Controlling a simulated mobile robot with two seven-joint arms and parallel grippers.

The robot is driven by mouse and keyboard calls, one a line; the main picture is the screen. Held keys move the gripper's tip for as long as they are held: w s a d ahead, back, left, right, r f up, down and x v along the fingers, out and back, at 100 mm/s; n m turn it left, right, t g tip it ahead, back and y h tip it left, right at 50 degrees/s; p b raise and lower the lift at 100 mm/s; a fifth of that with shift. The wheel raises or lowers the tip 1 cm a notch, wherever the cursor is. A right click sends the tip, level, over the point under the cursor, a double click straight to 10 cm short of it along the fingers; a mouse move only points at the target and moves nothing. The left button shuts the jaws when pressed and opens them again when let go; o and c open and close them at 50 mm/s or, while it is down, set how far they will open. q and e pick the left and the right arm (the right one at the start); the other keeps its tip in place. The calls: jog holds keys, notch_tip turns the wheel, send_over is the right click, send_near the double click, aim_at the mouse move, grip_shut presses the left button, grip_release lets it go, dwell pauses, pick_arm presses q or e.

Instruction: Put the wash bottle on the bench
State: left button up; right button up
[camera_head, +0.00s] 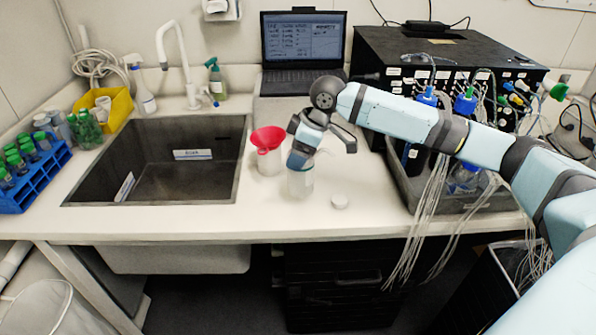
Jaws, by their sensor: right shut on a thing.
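A white spray bottle (145,95) and a green-topped spray bottle (217,84) stand behind the sink. My left gripper is not in view.
A red funnel (267,138) in a pale container stands close left of my right gripper. The sink (245,165) is left, with a blue tube rack (42,182) beyond. A grey tray (425,197) with blue-capped bottles is right.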

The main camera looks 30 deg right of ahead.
jog(key=shift+f, duration=2.75)
jog(key=o, duration=1.6)
jog(key=shift+f, duration=0.1)
jog(key=v, duration=1.2)
